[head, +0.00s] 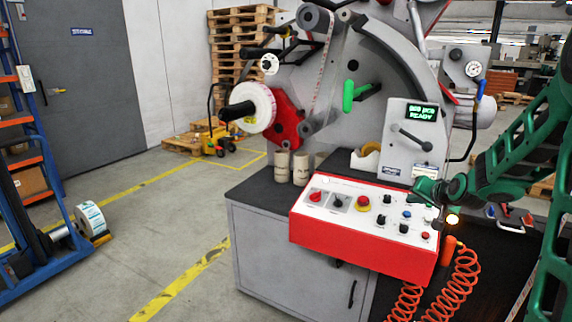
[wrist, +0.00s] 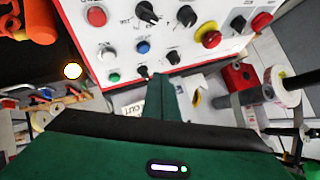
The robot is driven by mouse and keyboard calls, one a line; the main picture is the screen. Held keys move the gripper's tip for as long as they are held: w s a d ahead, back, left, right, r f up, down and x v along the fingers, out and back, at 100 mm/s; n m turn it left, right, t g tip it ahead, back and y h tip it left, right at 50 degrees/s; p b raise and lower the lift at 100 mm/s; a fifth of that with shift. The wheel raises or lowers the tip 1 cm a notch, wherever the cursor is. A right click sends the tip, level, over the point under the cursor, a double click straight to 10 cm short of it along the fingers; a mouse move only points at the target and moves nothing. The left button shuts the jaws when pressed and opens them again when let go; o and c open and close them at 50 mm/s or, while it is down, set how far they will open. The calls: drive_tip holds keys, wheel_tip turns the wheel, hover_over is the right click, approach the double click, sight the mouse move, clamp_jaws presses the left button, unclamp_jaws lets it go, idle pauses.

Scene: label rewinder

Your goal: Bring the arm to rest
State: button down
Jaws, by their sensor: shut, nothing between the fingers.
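My gripper (head: 424,187) is at the end of my green arm, at the right end of the red and white control panel (head: 365,262). Its fingers are together with nothing between them. In the wrist view the green fingers (wrist: 162,82) point up the picture towards the panel's knobs and buttons. Whether the fingertips touch a knob or the panel I cannot tell. The panel carries a red knob (head: 317,196), a red emergency button on a yellow ring (head: 362,203), and several black knobs and small buttons. The display (head: 422,112) above reads READY.
The label rewinder (head: 390,60) with a white label roll (head: 252,107) stands behind the panel. Orange coiled hose (head: 462,280) hangs at the panel's right end, near a lit lamp (head: 452,219). A blue rack (head: 30,130) stands far left. The floor (head: 170,230) between is open.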

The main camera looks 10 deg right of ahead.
drive_tip(key=s+a+g, duration=0.2)
drive_tip(key=s+g, duration=0.1)
drive_tip(key=s, duration=1.1)
drive_tip(key=s+a+g, duration=0.2)
drive_tip(key=s+g, duration=0.2)
drive_tip(key=s, duration=1.1)
drive_tip(key=s+a+n+g+y, duration=0.1)
drive_tip(key=s+a+g, duration=0.2)
drive_tip(key=s, duration=1.1)
drive_tip(key=shift+s+g, duration=0.25)
drive_tip(key=shift+g, duration=0.45)
drive_tip(key=shift+a, duration=0.1)
drive_tip(key=shift+w+f, duration=0.3)
drive_tip(key=shift+w, duration=0.35)
